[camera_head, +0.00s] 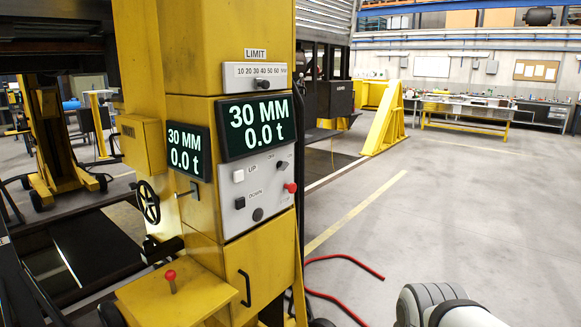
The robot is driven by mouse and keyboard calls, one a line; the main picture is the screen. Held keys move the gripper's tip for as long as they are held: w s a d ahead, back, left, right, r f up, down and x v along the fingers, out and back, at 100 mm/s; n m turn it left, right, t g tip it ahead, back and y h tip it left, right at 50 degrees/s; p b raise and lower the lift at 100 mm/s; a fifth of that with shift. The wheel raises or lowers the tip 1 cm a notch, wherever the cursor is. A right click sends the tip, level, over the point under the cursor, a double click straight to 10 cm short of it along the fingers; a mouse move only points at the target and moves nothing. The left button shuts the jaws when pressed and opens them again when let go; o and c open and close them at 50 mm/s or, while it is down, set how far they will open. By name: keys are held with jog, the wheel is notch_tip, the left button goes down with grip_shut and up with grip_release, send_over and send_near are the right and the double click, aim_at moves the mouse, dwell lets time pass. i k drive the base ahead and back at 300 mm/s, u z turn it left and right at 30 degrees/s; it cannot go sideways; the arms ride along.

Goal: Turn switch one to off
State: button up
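A yellow lifting column stands left of centre with a light grey control panel (256,192) on its right face. At the panel's upper right is a small dark rotary switch (283,165) with small lettering around it. Its pointer direction and any number on it are too small to read. A second dark round knob (257,214) sits low on the panel. No label reading "switch one" is legible. A rounded white-grey part of my arm shows at the bottom right, well apart from the panel. My gripper's fingers are not in view.
The panel also has a white UP button (238,176), a dark DOWN button (239,203) and a red knob (290,187). Displays above read 30 MM and 0.0 t. A red hose (345,259) lies on open floor.

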aim_at(281, 165)
jog(key=z, duration=0.05)
jog(key=i, duration=1)
jog(key=u, duration=0.05)
